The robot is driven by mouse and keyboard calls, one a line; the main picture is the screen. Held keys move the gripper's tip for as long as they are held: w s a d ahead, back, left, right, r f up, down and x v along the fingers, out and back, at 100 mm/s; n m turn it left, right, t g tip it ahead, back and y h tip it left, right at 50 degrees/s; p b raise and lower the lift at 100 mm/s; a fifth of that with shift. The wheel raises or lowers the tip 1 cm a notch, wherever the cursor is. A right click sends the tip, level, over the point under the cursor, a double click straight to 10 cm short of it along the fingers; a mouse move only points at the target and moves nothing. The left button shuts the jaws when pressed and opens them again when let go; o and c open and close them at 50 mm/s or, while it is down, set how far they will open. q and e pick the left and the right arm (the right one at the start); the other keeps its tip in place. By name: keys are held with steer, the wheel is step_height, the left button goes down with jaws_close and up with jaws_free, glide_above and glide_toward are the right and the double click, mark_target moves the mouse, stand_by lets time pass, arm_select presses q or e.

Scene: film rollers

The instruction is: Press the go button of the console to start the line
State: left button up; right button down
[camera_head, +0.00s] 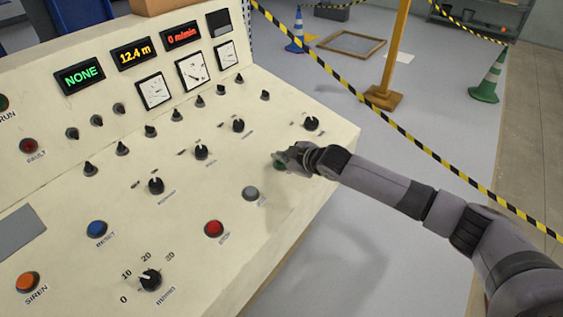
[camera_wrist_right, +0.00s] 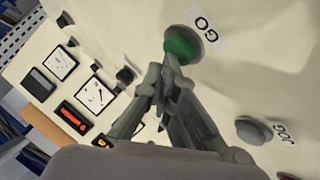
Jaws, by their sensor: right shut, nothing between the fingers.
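The cream console (camera_head: 215,130) fills the left and middle of the head view. Its green go button (camera_head: 278,164) is partly hidden behind my right gripper (camera_head: 290,158). In the right wrist view the green go button (camera_wrist_right: 183,44) shows beside a label reading GO. The shut, empty fingertips of my right gripper (camera_wrist_right: 168,68) overlap its lower left edge. I cannot tell whether they touch it or whether it is pressed in. The displays read NONE (camera_head: 80,77), 12.4 m (camera_head: 132,53) and 0 m/min (camera_head: 181,36). My left gripper is not in view.
Near the go button are a grey jog button (camera_head: 250,194), a red stop button (camera_head: 214,229) and several black knobs, such as one at the right (camera_head: 311,123). A yellow-black barrier tape (camera_head: 340,83) crosses behind my right arm. The floor right of the console is mostly clear.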

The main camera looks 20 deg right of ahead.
steer(key=shift+a+f, duration=0.1)
steer(key=shift+f, duration=0.25)
stand_by(0.6)
steer(key=shift+s+r+p, duration=0.1)
steer(key=shift+r+p, duration=0.8)
steer(key=shift+p, duration=0.1)
steer(key=r+p, duration=0.3)
steer(key=s+d+r+p, duration=0.1)
steer(key=r+p, duration=0.1)
steer(key=shift+f, duration=0.1)
stand_by(0.5)
